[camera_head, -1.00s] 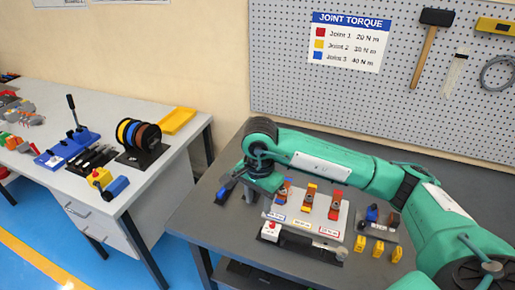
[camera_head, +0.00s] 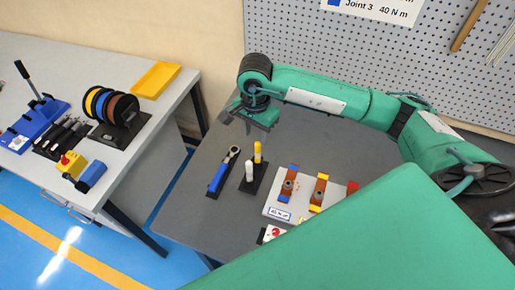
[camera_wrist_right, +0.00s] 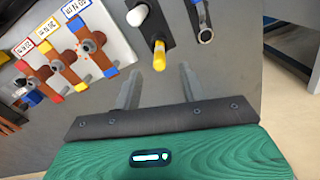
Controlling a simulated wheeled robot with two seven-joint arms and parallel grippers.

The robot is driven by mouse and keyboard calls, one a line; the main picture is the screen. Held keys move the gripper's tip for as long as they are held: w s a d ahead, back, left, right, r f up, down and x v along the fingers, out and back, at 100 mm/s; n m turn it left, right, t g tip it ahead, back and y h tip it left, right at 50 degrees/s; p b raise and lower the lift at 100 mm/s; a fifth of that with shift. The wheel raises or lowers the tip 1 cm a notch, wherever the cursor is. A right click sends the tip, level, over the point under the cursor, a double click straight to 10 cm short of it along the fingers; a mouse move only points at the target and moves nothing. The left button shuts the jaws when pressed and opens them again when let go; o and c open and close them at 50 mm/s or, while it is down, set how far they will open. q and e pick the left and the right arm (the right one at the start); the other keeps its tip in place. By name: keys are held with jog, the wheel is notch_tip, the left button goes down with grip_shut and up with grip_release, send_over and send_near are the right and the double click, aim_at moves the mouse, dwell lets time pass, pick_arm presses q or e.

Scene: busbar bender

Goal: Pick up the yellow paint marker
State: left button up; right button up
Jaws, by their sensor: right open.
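The yellow paint marker (camera_head: 258,152) stands upright in a small black holder (camera_head: 246,187), just behind a white marker (camera_head: 249,171). My right gripper (camera_head: 247,120) is open and empty, beyond the yellow marker toward the wall and apart from it. In the right wrist view the yellow marker (camera_wrist_right: 159,55) shows ahead of the open fingers (camera_wrist_right: 159,88), roughly in line with the gap between them. The white marker (camera_wrist_right: 138,15) is farther off there. My left gripper is not in view.
A blue-handled ratchet wrench (camera_head: 220,174) lies left of the holder. A pale panel (camera_head: 273,204) with copper-coloured bars and coloured blocks is to the right. A large green arm link of mine covers the lower right of the head view.

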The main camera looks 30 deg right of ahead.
aim_at(256, 144)
notch_tip(256, 144, down, 4)
jog(key=shift+w+d+f+p, duration=0.1)
jog(key=shift+w+p, duration=0.05)
jog(key=shift+p, duration=0.3)
jog(key=shift+f, duration=0.35)
jog(key=shift+f+p, duration=0.3)
jog(key=shift+p, duration=0.25)
jog(key=f+p, duration=0.1)
jog(key=f, duration=0.2)
jog(key=shift+d+f+p, duration=0.15)
jog(key=shift+d+p, duration=0.05)
jog(key=shift+p, duration=0.2)
jog(key=shift+f, duration=0.5)
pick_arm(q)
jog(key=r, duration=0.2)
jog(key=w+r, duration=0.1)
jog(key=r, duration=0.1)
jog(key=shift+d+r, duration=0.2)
pick_arm(e)
grip_shut()
